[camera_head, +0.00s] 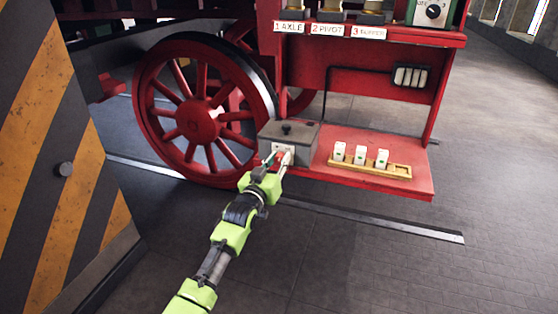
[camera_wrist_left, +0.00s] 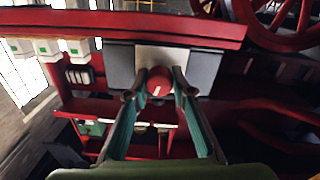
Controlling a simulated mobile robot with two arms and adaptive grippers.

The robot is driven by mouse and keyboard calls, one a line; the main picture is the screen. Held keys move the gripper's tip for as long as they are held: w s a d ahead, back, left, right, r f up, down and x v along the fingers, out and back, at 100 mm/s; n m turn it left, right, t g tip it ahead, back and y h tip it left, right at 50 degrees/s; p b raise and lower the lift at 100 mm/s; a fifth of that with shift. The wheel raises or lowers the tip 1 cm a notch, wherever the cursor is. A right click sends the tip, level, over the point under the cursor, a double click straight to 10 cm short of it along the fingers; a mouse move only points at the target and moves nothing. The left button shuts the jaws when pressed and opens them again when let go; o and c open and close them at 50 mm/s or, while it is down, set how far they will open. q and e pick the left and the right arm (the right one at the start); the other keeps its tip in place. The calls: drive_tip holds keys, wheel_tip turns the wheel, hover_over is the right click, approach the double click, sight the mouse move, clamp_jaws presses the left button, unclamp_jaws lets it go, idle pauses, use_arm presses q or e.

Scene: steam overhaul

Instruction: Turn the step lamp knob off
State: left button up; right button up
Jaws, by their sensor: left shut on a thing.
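The step lamp knob (camera_wrist_left: 159,80) is a round red knob with a pale mark, on a pale plate on the front of a grey box (camera_head: 303,133). In the head view the gripper mostly covers the knob. My left gripper (camera_head: 277,158) reaches the front of the box from below. In the left wrist view, its two fingertips (camera_wrist_left: 159,94) are on either side of the red knob, shut on it. My right gripper is in neither view.
The box stands on a red step (camera_head: 400,188), next to a wooden tray (camera_head: 341,162) of several white blocks. A large red spoked wheel (camera_head: 200,118) is behind left. A striped panel (camera_head: 50,150) stands at left. Labelled shelf (camera_head: 375,33) hangs above; floor right is clear.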

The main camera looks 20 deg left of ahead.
use_arm(q)
drive_tip(key=n, duration=0.5)
drive_tip(key=shift+n, duration=0.3)
drive_tip(key=n, duration=0.5)
drive_tip(key=shift+f, duration=0.1)
drive_tip(key=shift+n, duration=0.3)
drive_tip(key=o, duration=1.1)
drive_tip(key=shift+o, duration=0.2)
drive_tip(key=shift+s, duration=0.1)
drive_tip(key=s, duration=1.2)
drive_tip(key=shift+a+f, duration=0.2)
drive_tip(key=shift+a, duration=0.1)
drive_tip(key=shift+w+f, duration=0.1)
